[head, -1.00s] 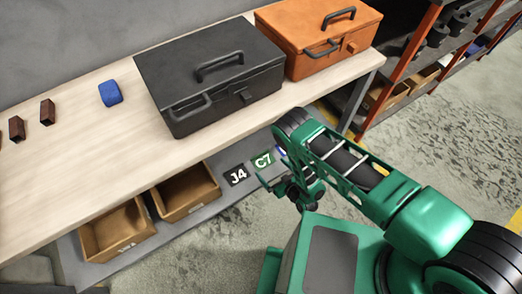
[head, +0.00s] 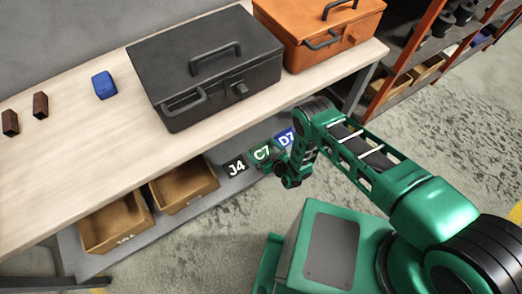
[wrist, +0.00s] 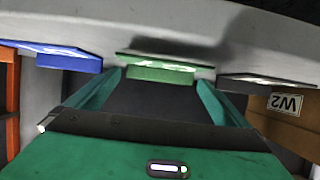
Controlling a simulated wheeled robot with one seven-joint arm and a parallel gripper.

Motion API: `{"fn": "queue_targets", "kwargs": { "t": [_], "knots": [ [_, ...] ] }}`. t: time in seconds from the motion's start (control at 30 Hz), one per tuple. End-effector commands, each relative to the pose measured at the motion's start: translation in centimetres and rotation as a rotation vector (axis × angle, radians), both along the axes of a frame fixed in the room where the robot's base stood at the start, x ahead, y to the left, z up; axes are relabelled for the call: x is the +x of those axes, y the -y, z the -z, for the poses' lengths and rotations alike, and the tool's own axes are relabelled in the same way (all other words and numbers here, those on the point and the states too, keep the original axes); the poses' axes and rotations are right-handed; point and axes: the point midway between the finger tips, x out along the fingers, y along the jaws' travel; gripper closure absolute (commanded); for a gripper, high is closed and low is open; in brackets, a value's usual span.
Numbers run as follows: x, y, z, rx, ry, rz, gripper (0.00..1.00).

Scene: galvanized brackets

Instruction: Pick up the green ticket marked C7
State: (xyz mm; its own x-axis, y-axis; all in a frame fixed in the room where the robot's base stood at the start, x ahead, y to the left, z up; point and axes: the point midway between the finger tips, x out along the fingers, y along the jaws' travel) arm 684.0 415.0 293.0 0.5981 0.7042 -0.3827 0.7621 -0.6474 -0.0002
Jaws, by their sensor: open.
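The green ticket marked C7 (head: 263,153) lies on the grey lower shelf under the workbench, between a black ticket marked J4 (head: 236,168) and a blue ticket marked D7 (head: 286,139). My gripper (head: 273,167) is low at the shelf's front edge, close in front of the green ticket. In the wrist view, the green ticket (wrist: 161,70) is straight ahead, at the tips of my gripper's two green fingers (wrist: 159,80). The fingers are apart, one toward each end of the ticket. Nothing is held. Whether the fingers touch the ticket cannot be told.
Two cardboard bins (head: 184,188) (head: 116,224) stand on the lower shelf to the left. A black toolbox (head: 205,68), an orange toolbox (head: 318,32) and a blue block (head: 104,85) are on the bench top (head: 60,165), which overhangs the shelf. A rack stands at right.

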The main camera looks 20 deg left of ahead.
Motion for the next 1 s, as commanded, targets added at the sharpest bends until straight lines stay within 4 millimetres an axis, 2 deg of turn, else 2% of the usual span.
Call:
{"fn": "queue_targets", "kwargs": {
  "t": [0.13, 0.37, 0.43, 0.53, 1.0],
  "knots": [
    [0.63, -0.77, 0.47, 0.001, -0.001, 0.000, 0.00],
    [0.75, -0.88, 0.51, 0.000, -0.001, 0.000, 0.00],
    [0.74, -0.87, 0.51, 0.000, -0.001, 0.000, 0.12],
    [0.74, -0.87, 0.51, 0.000, -0.001, 0.000, 0.36],
    [0.78, -0.92, -0.17, 0.000, 0.000, 0.000, 0.36]
  ]
}}
